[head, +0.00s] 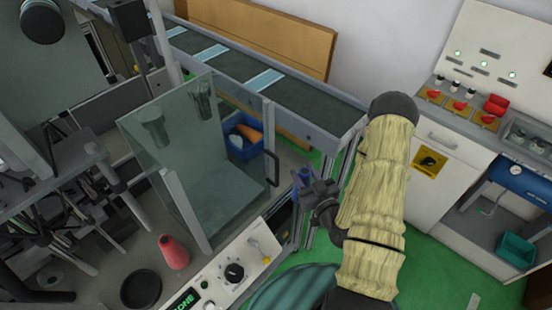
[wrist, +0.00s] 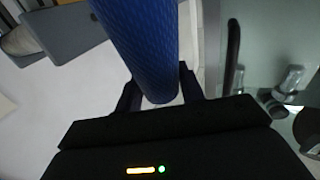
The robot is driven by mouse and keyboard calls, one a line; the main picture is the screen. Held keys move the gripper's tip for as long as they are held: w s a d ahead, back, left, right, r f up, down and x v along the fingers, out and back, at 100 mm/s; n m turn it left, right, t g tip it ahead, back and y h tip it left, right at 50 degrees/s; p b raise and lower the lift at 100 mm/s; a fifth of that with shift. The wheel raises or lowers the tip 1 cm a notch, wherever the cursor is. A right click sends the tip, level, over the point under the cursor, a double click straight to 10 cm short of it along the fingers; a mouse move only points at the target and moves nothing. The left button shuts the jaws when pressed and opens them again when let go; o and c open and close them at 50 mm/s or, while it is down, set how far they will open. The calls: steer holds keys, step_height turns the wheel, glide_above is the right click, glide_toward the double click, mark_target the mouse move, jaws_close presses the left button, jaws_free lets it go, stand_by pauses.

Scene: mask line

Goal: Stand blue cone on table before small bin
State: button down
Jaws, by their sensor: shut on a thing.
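The blue cone (wrist: 145,45) fills the upper middle of the wrist view, with a textured surface. It sits between both fingers of my gripper (wrist: 160,88), which is shut on it. In the head view a small blue part of the cone (head: 304,176) shows at my gripper (head: 308,186), beside the machine's right front edge. The cone's far end is cut off in the wrist view. A small blue bin (head: 236,152) with orange and pale things inside shows behind the clear guard. A teal bin (head: 515,249) stands low at the far right. I cannot tell which bin is meant.
A red cone (head: 173,252) and a black round dish (head: 141,290) are on the machine table at left. A clear guard (head: 195,135) with a dark handle stands left of my gripper. A conveyor (head: 300,98) runs behind. Green floor (head: 425,255) lies open at right.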

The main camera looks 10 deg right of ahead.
steer(key=shift+s+a, duration=0.1)
steer(key=shift+s, duration=0.05)
steer(key=b+x, duration=0.5)
steer(key=x, duration=1.2)
steer(key=shift+r, duration=0.1)
steer(key=f, duration=0.1)
steer(key=w+f+p, duration=0.1)
steer(key=f, duration=0.1)
steer(key=shift+f, duration=0.25)
stand_by(0.3)
steer(key=shift+f, duration=0.15)
